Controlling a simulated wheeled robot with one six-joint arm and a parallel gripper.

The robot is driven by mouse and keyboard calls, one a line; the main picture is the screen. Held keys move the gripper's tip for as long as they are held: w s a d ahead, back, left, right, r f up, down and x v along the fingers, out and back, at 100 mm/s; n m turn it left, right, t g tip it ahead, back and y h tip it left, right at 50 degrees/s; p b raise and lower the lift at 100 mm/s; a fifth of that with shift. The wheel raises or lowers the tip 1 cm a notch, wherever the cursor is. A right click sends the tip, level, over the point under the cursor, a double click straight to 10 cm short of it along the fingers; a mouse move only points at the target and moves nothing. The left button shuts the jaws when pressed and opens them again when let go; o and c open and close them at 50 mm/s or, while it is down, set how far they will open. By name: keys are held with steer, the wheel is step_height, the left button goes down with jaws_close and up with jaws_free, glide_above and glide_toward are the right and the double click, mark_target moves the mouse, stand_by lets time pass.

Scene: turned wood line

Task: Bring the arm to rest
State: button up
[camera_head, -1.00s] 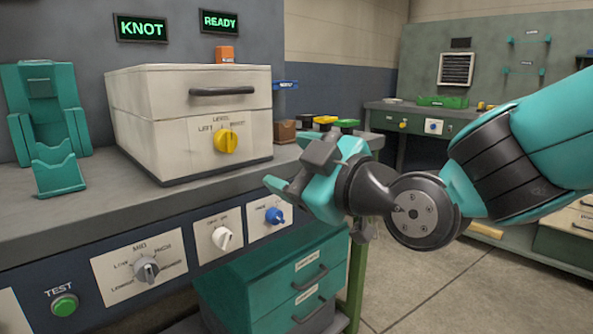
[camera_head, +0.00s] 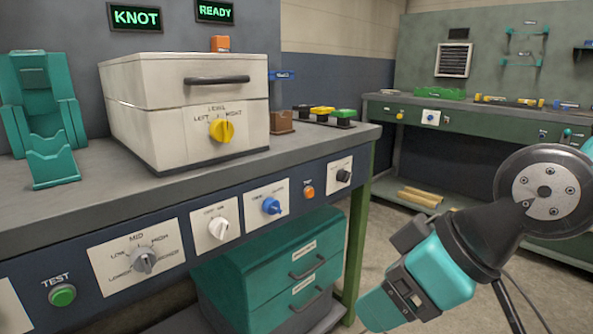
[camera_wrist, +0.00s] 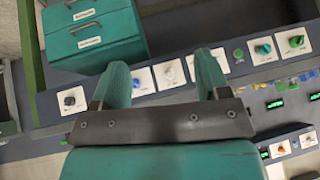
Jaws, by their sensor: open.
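My gripper (camera_head: 378,310) is teal and black. In the head view it hangs at the lower right, in front of the bench's right end and pointing down to the left. Its fingertips are hard to make out there. In the wrist view my gripper (camera_wrist: 163,66) shows two teal fingers spread apart with nothing between them. The bench's control panel lies beyond the fingers. My arm's wrist joint fills the right edge of the head view, and the rest of the arm is out of frame.
The bench (camera_head: 215,168) carries a white box (camera_head: 185,105) with a yellow knob and a teal stand (camera_head: 42,115). A teal drawer unit (camera_head: 285,262) stands underneath. A green bench (camera_head: 475,128) is at the back right. Open floor (camera_head: 385,240) lies between the benches.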

steer(key=s+d+m+g+h+p, duration=0.1)
steer(key=s+d+m+g+h, duration=0.15)
steer(key=s+d, duration=0.35)
step_height(320, 180, up, 28)
steer(key=a+p, duration=0.1)
steer(key=p, duration=2.7)
steer(key=shift+s+a+f+g, duration=0.2)
steer(key=shift+s+f+g, duration=0.05)
steer(key=shift+s+g, duration=0.2)
